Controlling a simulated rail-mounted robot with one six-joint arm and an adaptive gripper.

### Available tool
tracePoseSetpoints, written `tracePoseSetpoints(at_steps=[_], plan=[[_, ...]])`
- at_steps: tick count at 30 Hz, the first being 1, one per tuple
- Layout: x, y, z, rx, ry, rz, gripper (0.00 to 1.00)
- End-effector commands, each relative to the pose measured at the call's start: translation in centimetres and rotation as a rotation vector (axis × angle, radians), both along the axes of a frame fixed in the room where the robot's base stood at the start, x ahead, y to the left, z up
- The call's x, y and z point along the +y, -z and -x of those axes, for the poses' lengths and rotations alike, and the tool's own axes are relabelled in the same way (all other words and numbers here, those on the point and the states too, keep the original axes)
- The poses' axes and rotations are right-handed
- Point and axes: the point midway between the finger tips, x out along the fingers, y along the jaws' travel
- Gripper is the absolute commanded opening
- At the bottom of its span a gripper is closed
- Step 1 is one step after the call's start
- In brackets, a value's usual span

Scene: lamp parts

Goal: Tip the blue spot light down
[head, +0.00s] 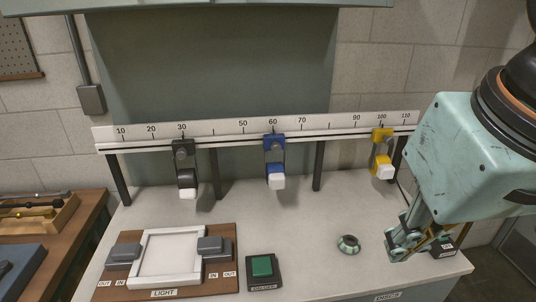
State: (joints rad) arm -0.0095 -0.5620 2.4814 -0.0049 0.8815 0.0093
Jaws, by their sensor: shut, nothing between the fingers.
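The blue spot light (275,163) hangs from the rail (225,138) near the 60 mark. Its blue clamp sits on the rail and its lamp head with a white front end points downward and toward me. A black spot light (185,170) hangs near 30 and a yellow one (383,155) near 100. My gripper (394,254) is low over the table's right part, shut and empty. It is well to the right of the blue spot light and nearer the front, touching none of the lights.
A wooden board marked LIGHT (220,284) with a white frame (167,258) lies at front left. A green button box (263,271) is at front centre. A small round part (348,244) lies left of my gripper. The table (310,215) below the blue light is clear.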

Motion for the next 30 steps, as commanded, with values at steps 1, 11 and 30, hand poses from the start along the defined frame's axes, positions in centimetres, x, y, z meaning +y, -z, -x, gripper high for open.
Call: tracePoseSetpoints(at_steps=[1,11,30], plan=[[0.1,-0.4,-0.6,0.002,-0.001,0.0,0.0],[0.5,-2.0,-4.7,0.008,-0.005,0.001,0.0],[1.8,-4.1,-13.3,0.018,-0.015,0.003,0.0]])
